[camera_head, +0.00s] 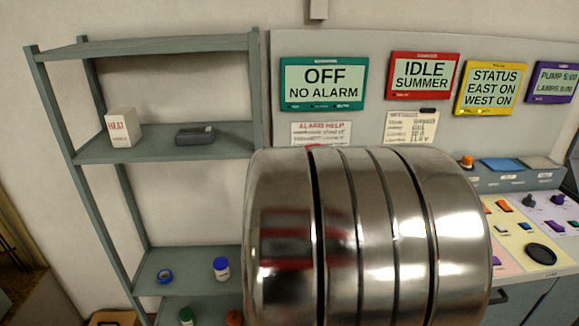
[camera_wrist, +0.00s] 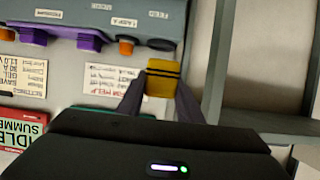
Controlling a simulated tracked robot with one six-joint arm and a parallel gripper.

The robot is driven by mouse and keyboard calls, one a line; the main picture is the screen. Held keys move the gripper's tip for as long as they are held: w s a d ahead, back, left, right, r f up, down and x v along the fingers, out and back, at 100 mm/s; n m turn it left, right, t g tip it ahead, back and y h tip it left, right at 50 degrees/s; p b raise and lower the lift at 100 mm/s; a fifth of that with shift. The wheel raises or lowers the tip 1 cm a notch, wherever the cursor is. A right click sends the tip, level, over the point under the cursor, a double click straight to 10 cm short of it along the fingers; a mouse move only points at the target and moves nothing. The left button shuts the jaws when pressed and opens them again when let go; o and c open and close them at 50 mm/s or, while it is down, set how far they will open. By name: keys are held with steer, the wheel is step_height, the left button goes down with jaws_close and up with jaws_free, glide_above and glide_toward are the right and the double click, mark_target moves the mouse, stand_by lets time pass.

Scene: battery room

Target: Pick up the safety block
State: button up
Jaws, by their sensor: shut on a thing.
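The safety block (camera_wrist: 163,78) is a small yellow block with dark stripes, seen in the wrist view. My gripper (camera_wrist: 161,85) has its two dark fingers on either side of the block and is shut on it. In the head view, a large shiny metal cylinder, likely part of my own arm, fills the lower middle. The gripper and the block do not show there.
A grey shelf rack (camera_head: 165,150) on the left holds a white HEAT box (camera_head: 121,127), a dark device (camera_head: 195,135), blue tape (camera_head: 165,276) and a jar (camera_head: 221,268). A control desk (camera_head: 520,222) stands right, below several wall displays. The wrist view shows switches (camera_wrist: 86,36) close by.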

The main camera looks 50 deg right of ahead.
steer(key=shift+s+a, duration=0.8)
steer(key=shift+a, duration=0.1)
